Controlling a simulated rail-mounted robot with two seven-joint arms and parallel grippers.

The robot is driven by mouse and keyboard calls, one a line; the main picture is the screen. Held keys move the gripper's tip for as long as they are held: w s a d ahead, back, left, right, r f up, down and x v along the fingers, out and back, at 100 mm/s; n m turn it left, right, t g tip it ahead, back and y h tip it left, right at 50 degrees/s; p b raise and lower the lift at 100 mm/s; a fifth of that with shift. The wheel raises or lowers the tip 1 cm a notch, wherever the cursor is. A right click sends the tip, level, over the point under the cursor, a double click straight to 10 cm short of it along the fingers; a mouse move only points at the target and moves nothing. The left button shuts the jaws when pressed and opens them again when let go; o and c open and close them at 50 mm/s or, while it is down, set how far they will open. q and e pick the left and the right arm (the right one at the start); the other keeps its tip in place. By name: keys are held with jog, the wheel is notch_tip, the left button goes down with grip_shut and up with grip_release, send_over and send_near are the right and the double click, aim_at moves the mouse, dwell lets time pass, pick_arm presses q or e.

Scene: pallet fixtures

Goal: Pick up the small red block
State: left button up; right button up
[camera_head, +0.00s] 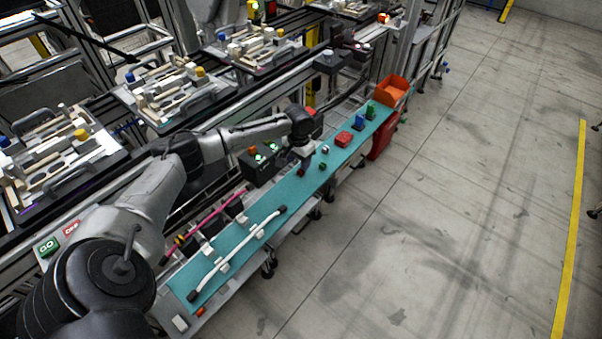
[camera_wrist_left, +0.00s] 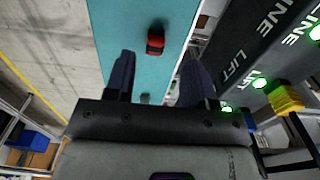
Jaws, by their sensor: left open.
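A small red block with a dark top (camera_wrist_left: 156,41) lies on the teal mat (camera_wrist_left: 125,15) in the left wrist view, ahead of the fingertips. My left gripper (camera_wrist_left: 155,68) is open, with its two dark fingers apart and nothing held between them. In the head view the left gripper (camera_head: 304,158) hangs over the teal mat (camera_head: 240,236). A dark red spot just under it (camera_head: 301,170) appears to be the small block, partly hidden by the hand. A larger red block (camera_head: 343,139) sits farther up the mat. My right gripper is out of view.
Green and blue blocks (camera_head: 360,121) and an orange bin (camera_head: 391,90) are at the mat's far end. A white rod (camera_head: 236,248) lies in holders on the near half. A black button box (camera_head: 258,165) stands left of the gripper.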

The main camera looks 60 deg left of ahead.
pick_arm(q)
jog(key=f+b, duration=0.2)
jog(key=f, duration=0.1)
jog(key=f+b, duration=0.1)
jog(key=f, duration=0.1)
jog(key=shift+d+f, duration=0.15)
jog(key=shift+d, duration=0.15)
grip_shut()
